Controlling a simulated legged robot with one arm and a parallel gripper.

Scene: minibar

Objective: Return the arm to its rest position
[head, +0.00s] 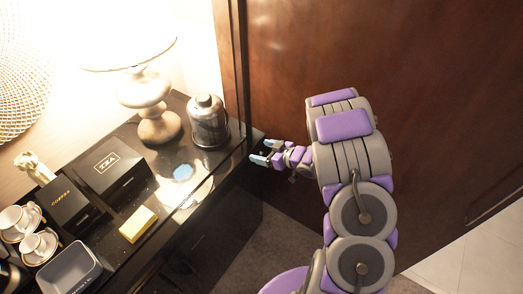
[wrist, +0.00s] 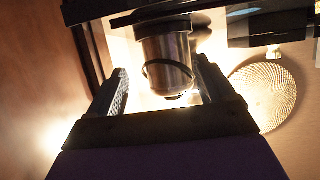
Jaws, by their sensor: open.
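My gripper (head: 263,152) is at the right edge of the dark counter in the head view, its pale blue fingertips pointing left. The jaws are apart and nothing is between them. My arm comes up from the bottom right and is bent in front of the brown wooden panel. In the wrist view my gripper (wrist: 160,75) shows two separated dark fingers. A metal canister (wrist: 166,52) appears beyond them, and it stands upright on the counter in the head view (head: 208,124), left of and apart from my fingertips.
The counter (head: 205,203) holds a lamp (head: 158,115), a blue disc (head: 183,172), a yellow block (head: 137,224), a tea box (head: 108,168), a coffee box (head: 68,203), cups (head: 38,243) and a grey bin (head: 70,270). The wooden panel (head: 430,90) stands close behind my arm.

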